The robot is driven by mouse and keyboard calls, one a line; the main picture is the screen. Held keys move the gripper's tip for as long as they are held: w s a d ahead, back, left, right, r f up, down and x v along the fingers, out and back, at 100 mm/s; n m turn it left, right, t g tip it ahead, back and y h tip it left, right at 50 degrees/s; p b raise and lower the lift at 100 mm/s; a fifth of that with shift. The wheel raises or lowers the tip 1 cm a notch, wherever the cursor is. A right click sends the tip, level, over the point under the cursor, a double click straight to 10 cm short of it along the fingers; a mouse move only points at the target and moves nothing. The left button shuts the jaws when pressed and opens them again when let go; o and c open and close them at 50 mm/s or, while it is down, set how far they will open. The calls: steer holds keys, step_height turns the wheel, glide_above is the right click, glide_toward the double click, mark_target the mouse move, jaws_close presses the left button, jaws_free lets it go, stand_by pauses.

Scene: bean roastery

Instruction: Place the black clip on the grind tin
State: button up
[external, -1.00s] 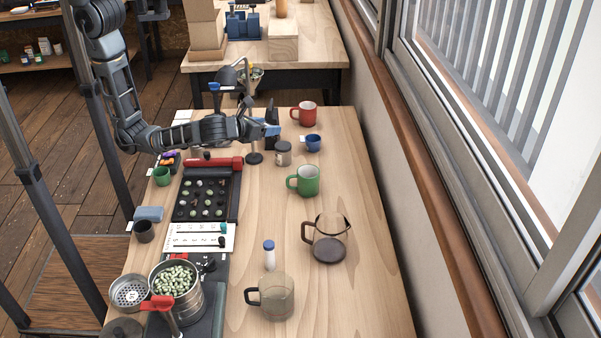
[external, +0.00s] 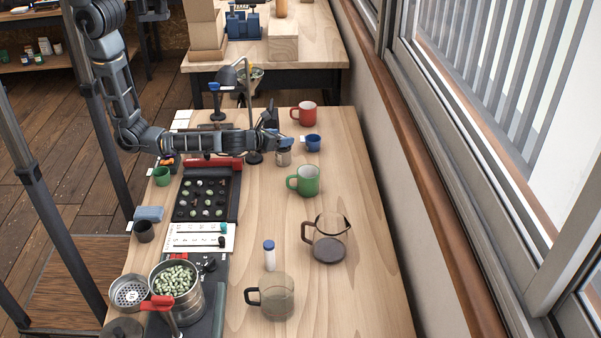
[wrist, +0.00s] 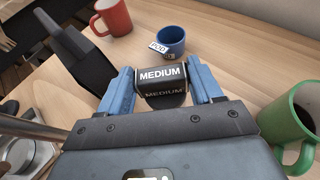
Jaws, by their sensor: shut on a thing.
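My gripper (wrist: 160,88) is shut on the black clip (wrist: 162,75), which bears a white "MEDIUM" label, between its two blue fingers in the wrist view. A dark surface just below the clip shows the same word dimly, like a reflection. I cannot tell whether the clip touches the tin.
A green mug (external: 308,181) and a red mug (external: 306,114) stand nearby. A dark stand (wrist: 72,42) is at the left.

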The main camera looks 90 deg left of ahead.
steer(key=o, duration=1)
steer(key=shift+f, duration=0.1)
steer(key=shift+s+r, duration=0.1)
steer(key=shift+r, duration=0.1)
steer(key=v, duration=1.1)
steer(key=shift+s+d, duration=0.3)
steer(key=shift+d, duration=0.05)
